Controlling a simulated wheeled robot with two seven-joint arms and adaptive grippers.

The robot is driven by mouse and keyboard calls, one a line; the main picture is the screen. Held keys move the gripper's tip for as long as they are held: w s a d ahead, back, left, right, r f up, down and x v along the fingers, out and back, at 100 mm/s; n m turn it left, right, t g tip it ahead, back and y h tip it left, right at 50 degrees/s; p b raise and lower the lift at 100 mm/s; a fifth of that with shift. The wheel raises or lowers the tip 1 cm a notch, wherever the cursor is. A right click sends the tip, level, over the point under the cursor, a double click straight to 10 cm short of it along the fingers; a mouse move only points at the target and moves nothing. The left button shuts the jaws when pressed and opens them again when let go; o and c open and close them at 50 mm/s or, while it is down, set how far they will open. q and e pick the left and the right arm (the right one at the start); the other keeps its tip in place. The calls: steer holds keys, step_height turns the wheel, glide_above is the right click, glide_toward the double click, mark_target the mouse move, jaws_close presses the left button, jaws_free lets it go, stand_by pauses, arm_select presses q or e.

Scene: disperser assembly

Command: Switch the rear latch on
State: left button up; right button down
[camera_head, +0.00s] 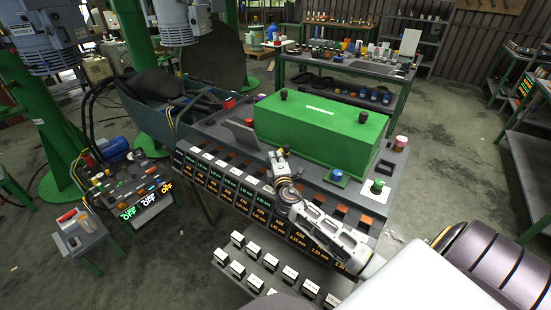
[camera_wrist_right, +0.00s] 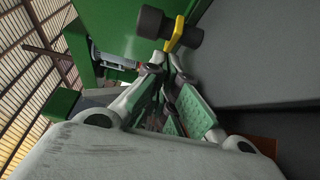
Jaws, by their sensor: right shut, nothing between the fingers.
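The green box (camera_head: 315,130) sits on the grey machine top. My right gripper (camera_head: 279,158) is at the left front corner of the box, shut and empty. In the right wrist view its fingertips (camera_wrist_right: 166,66) are together, just below a dark knob with a yellow stem (camera_wrist_right: 170,27). A small dark and yellow part (camera_head: 286,149) shows beside the fingertips in the head view. In the wrist view a grey rod-like fitting (camera_wrist_right: 115,61) lies against the green side. I cannot tell which part is the rear latch or its state. My left gripper is out of view.
Black knobs (camera_head: 363,117) stand on the box lid. A blue button (camera_head: 337,175), a green button (camera_head: 376,186) and a red-topped part (camera_head: 400,143) are to the right. Labelled slots (camera_head: 236,195) line the front. A switch panel (camera_head: 140,205) stands at left.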

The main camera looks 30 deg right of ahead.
steer(key=shift+w+m+h+b, duration=0.1)
steer(key=shift+m+h+b, duration=0.2)
steer(key=shift+h, duration=0.1)
steer(key=shift+w+g+h, duration=0.1)
steer(key=shift+g+h, duration=0.2)
steer(key=shift+g, duration=0.1)
steer(key=shift+d+m+g+h+b, duration=0.1)
steer(key=shift+m+g+h+b, duration=0.25)
steer(key=shift+m+h, duration=0.25)
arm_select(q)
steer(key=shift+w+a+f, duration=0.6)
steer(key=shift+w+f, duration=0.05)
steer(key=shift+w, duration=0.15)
arm_select(e)
steer(key=shift+w, duration=0.1)
arm_select(q)
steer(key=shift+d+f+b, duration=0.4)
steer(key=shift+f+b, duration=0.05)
steer(key=shift+b, duration=0.1)
arm_select(e)
steer(key=shift+m+g+h, duration=0.45)
steer(key=shift+m+h, duration=0.15)
steer(key=shift+h, duration=0.1)
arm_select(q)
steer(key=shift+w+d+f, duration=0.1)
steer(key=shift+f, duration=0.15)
arm_select(e)
steer(key=shift+w+h, duration=0.15)
steer(key=shift+h, duration=0.15)
